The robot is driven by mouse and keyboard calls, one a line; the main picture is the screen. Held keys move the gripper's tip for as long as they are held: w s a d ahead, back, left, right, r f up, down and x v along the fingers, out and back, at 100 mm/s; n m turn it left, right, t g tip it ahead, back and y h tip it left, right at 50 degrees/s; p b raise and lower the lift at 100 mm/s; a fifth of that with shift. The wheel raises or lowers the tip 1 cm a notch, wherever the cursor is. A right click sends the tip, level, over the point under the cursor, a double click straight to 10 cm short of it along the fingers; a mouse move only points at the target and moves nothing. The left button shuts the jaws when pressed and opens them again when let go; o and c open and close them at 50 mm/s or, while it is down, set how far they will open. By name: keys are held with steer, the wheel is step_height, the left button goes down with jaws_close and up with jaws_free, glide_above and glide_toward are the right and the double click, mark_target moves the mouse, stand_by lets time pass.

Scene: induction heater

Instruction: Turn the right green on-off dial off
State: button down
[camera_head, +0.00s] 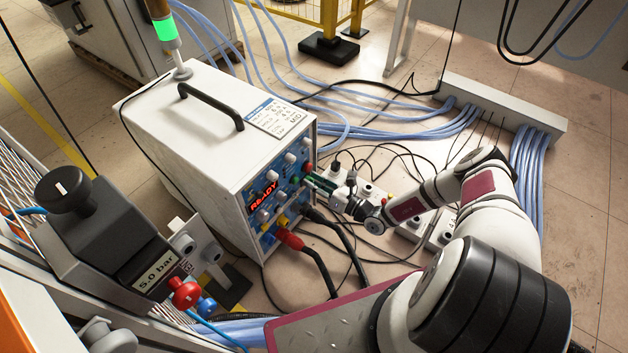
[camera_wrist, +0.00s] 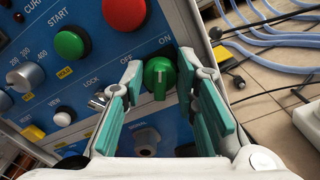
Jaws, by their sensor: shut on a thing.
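The green on-off dial (camera_wrist: 159,78) sits on the blue front panel in the wrist view, with a raised grip that stands about upright in the picture. The ON label (camera_wrist: 165,41) is just above it and the OFF label (camera_wrist: 123,57) is to its upper left. My gripper (camera_wrist: 161,70) has its teal-padded fingers on both sides of the dial and is shut on it. In the head view my gripper (camera_head: 324,186) reaches the right side of the heater's panel, and the dial cannot be made out there.
The white heater box (camera_head: 205,130) shows a red READY display (camera_head: 264,199). A green START button (camera_wrist: 69,45), a red button (camera_wrist: 96,14) and a small metal lock (camera_wrist: 97,101) are left of the dial. Cables (camera_head: 400,125) lie on the floor behind and right.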

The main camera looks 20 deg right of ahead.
steer(key=shift+s+a+n+p, duration=0.15)
steer(key=shift+n+p, duration=0.85)
steer(key=shift+n, duration=2.6)
steer(key=shift+a+n+p, duration=0.15)
steer(key=shift+n+p, duration=0.8)
steer(key=shift+n, duration=2.65)
steer(key=c, duration=1.3)
jaws_free()
steer(key=v, duration=1.2)
